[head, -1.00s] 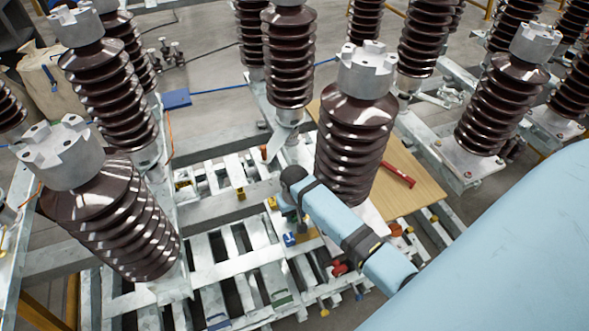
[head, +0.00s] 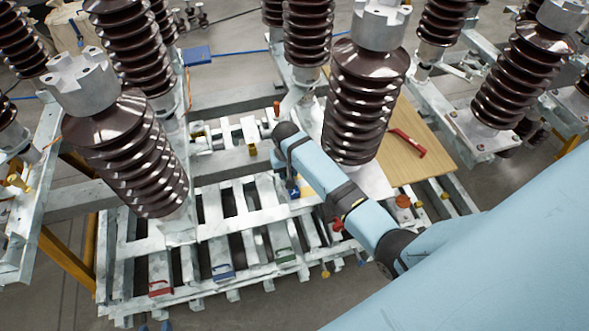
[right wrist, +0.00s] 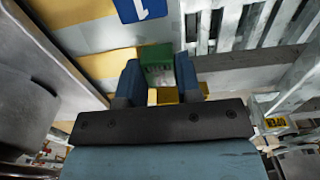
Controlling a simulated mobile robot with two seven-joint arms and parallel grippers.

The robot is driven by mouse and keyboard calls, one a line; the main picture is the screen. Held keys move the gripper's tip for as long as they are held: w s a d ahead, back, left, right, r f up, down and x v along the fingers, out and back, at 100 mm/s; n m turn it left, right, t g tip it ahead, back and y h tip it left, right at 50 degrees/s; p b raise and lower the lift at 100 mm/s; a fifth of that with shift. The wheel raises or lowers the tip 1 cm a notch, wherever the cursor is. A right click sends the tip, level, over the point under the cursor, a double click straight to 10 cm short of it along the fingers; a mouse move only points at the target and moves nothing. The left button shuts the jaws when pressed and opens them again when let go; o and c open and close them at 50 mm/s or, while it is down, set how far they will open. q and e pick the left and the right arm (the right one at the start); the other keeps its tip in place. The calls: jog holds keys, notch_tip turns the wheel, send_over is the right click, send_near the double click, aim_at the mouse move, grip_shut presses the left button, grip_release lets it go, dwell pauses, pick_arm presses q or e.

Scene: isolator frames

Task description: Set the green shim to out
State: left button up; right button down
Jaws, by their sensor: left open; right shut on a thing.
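In the right wrist view, my right gripper (right wrist: 158,80) has its two blue fingers on either side of a green block (right wrist: 156,56), which looks like the green shim. It is shut on that block; yellow parts (right wrist: 166,96) show between the fingers.
Red (head: 160,287), blue (head: 222,271) and green (head: 285,256) pieces sit along the frame's front rail. Tall brown insulators (head: 128,150) crowd around my right arm. A wooden board (head: 425,165) carries a red tool (head: 408,143).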

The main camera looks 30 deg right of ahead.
jog(key=shift+a, duration=0.25)
jog(key=c, duration=0.8)
grip_release()
jog(key=shift+a, duration=0.1)
jog(key=shift+r, duration=0.1)
jog(key=shift+w+r, duration=0.1)
jog(key=shift+r, duration=0.3)
notch_tip(320, 180, up, 13)
jog(key=b, duration=0.1)
jog(key=shift+f, duration=0.1)
